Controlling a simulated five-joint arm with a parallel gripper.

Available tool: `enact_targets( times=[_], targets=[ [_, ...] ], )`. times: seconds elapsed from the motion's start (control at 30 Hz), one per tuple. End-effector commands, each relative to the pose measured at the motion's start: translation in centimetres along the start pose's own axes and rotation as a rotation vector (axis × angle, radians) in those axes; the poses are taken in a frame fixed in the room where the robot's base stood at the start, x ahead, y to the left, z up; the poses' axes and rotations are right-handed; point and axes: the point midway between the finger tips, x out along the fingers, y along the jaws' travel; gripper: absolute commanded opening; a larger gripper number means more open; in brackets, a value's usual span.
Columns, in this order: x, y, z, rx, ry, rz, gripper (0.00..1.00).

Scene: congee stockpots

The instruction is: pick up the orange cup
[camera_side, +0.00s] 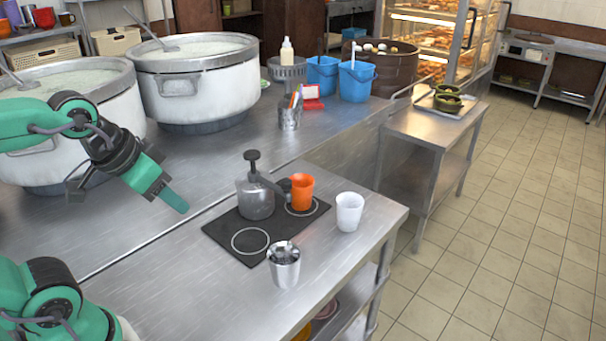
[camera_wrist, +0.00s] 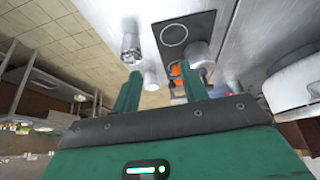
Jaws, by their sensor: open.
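The orange cup (camera_side: 302,192) stands upright on the right rear ring of a black mat (camera_side: 222,234) in the side view, right beside a grey pump dispenser (camera_side: 256,196). In the wrist view a small part of the orange cup (camera_wrist: 176,70) shows between the fingers, partly hidden by the dispenser (camera_wrist: 200,55). My gripper (camera_side: 172,200) is open and empty, above the steel counter, left of the mat and well apart from the cup. Its two green fingers (camera_wrist: 161,90) are spread in the wrist view.
A white cup (camera_side: 349,212) stands right of the orange cup, off the mat. A metal cup (camera_side: 284,264) stands at the mat's front edge. Large stockpots (camera_side: 205,85) stand behind, near my arm. The front ring on the mat is empty.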

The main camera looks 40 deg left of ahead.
Motion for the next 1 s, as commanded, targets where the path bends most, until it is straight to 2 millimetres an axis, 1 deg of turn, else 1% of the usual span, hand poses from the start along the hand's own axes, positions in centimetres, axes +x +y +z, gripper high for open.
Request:
enact_targets(
  times=[0.07, 0.3, 0.6, 0.73, 0.87, 1.0],
  targets=[
    [0.0, 0.0, 0.0, 0.0, 0.0, 0.0, 0.44],
    [0.0, 0.0, 0.0, 0.0, 0.0, 0.0, 0.87],
    [0.0, 0.0, -0.1, 0.0, 0.0, 0.0, 0.87],
    [-0.1, 0.0, -0.5, -0.005, -0.005, 0.0, 0.87],
    [-0.1, -0.1, -1.7, -0.016, -0.02, -0.001, 0.87],
    [-0.1, -0.2, -3.8, -0.034, -0.046, -0.004, 0.87]
  ],
)
